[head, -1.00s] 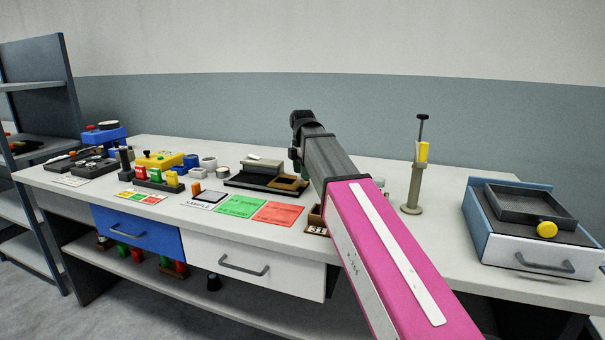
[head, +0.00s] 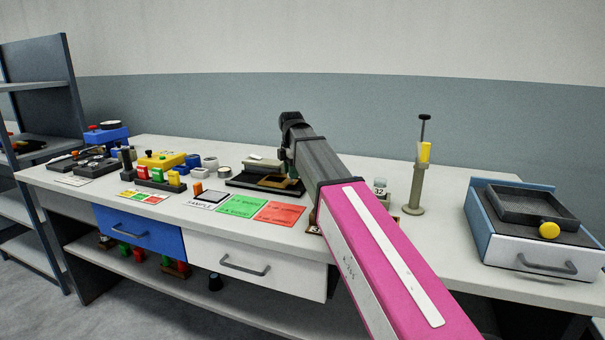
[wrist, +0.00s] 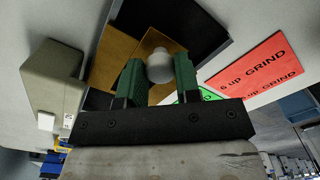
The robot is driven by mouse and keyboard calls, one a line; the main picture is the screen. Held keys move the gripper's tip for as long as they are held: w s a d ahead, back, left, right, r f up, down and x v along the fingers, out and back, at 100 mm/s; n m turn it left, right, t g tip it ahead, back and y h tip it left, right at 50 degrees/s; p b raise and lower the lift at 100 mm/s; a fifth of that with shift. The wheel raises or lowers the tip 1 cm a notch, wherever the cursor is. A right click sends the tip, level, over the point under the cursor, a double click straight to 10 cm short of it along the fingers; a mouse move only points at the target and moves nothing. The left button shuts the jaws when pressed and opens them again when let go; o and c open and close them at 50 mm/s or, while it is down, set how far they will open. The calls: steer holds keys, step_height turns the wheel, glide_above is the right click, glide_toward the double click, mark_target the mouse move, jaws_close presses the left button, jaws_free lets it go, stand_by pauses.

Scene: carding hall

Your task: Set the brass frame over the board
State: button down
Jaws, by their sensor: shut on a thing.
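The brown board (wrist: 109,58) lies behind the frame, on a black tray (wrist: 206,22). The frame overlaps part of the board in this view; whether they touch I cannot tell. In the head view the frame (head: 272,181) is small, over the tray (head: 240,181), beside my gripper (head: 287,166), whose fingers are partly hidden by my arm.
A grey-beige block (wrist: 50,78) stands close beside the board. A green card (head: 242,206) and a red card (head: 280,212) lie in front of the tray. A stand with a yellow part (head: 422,152) and a blue-sided box (head: 530,235) are to the right.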

steer(key=w+a, duration=0.1)
steer(key=a, duration=0.2)
steer(key=w+a, duration=0.1)
steer(key=a, duration=0.2)
steer(key=w+a, duration=0.1)
steer(key=a, duration=0.2)
steer(key=shift+w+a, duration=0.15)
steer(key=shift+w, duration=0.1)
steer(key=c, duration=0.8)
jaws_free()
steer(key=shift+a, duration=0.1)
steer(key=shift+r, duration=0.1)
step_height(320, 180, up, 11)
steer(key=shift+f, duration=0.15)
steer(key=shift+s, duration=0.15)
